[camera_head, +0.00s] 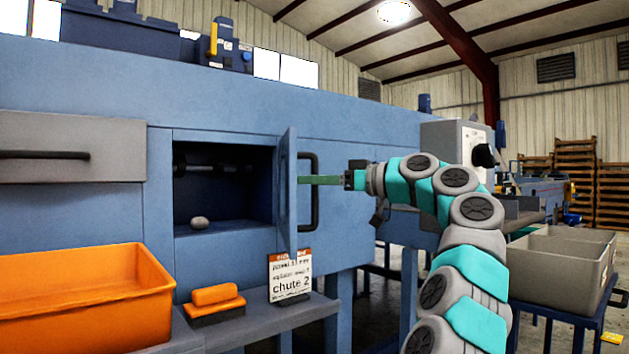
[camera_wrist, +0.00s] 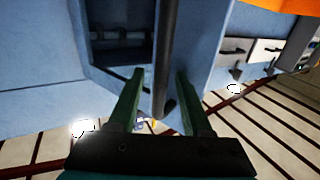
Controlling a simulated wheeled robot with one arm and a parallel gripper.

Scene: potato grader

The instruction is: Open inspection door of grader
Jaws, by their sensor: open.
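The blue inspection door (camera_head: 287,200) of the grader (camera_head: 390,135) stands swung outward, seen nearly edge-on at the right side of a dark opening (camera_head: 225,200). Its dark bar handle (camera_head: 314,205) faces right, toward my arm. My gripper (camera_head: 303,180) reaches in from the right, with its green fingers at the handle's height. In the wrist view my gripper (camera_wrist: 160,76) is open, and the dark handle (camera_wrist: 167,40) runs between the two fingers. I cannot tell whether a finger touches it.
A potato (camera_head: 199,223) and a roller lie inside the opening. Below, a grey ledge (camera_head: 250,325) carries a sign (camera_head: 290,277) and an orange block (camera_head: 215,295). An orange bin (camera_head: 85,295) stands left, grey crates (camera_head: 560,265) right. A closed grey drawer (camera_head: 70,170) is at left.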

